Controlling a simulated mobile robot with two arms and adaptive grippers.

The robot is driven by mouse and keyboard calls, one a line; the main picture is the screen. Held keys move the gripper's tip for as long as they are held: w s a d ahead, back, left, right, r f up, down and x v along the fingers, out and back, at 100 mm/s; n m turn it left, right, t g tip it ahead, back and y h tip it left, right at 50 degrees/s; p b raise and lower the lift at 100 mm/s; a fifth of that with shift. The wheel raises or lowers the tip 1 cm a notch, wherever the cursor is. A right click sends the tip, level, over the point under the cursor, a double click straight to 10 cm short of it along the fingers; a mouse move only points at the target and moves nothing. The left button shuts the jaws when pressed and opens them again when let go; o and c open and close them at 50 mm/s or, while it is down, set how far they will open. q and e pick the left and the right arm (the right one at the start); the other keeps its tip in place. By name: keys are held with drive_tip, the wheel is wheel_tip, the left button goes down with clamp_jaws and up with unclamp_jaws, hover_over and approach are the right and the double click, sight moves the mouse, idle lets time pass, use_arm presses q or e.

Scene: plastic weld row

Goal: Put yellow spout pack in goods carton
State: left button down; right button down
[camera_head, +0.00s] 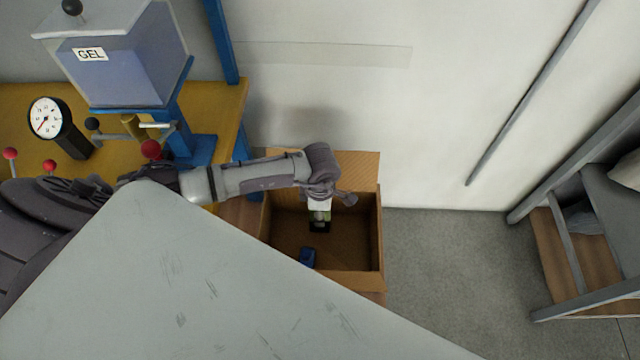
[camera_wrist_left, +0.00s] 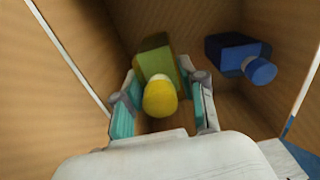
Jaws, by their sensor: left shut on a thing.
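The goods carton (camera_head: 378,235) is an open brown cardboard box in the middle of the head view. My left gripper (camera_head: 319,215) reaches down into its opening. In the left wrist view, my left gripper (camera_wrist_left: 163,103) is shut on the yellow spout pack (camera_wrist_left: 160,97), which has a round yellow cap and an olive-yellow body. The pack is between the carton's walls; whether it touches the floor I cannot tell. In the head view the pack is mostly hidden by the gripper. My right gripper is not in view.
A blue capped pack (camera_wrist_left: 232,55) lies in the carton beside the yellow one; it also shows in the head view (camera_head: 307,257). A yellow bench (camera_head: 20,100) with a GEL tank (camera_head: 125,65) and a dial gauge (camera_head: 46,118) stands left. A shelf rack (camera_head: 560,250) stands right, with clear floor between.

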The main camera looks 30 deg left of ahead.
use_arm(q)
drive_tip(key=shift+f, duration=1.95)
drive_tip(key=shift+f, duration=0.2)
drive_tip(key=c, duration=0.7)
unclamp_jaws()
drive_tip(key=shift+o, duration=0.2)
drive_tip(key=shift+r, duration=0.15)
wheel_tip(320, 180, up, 11)
drive_tip(key=shift+r, duration=0.55)
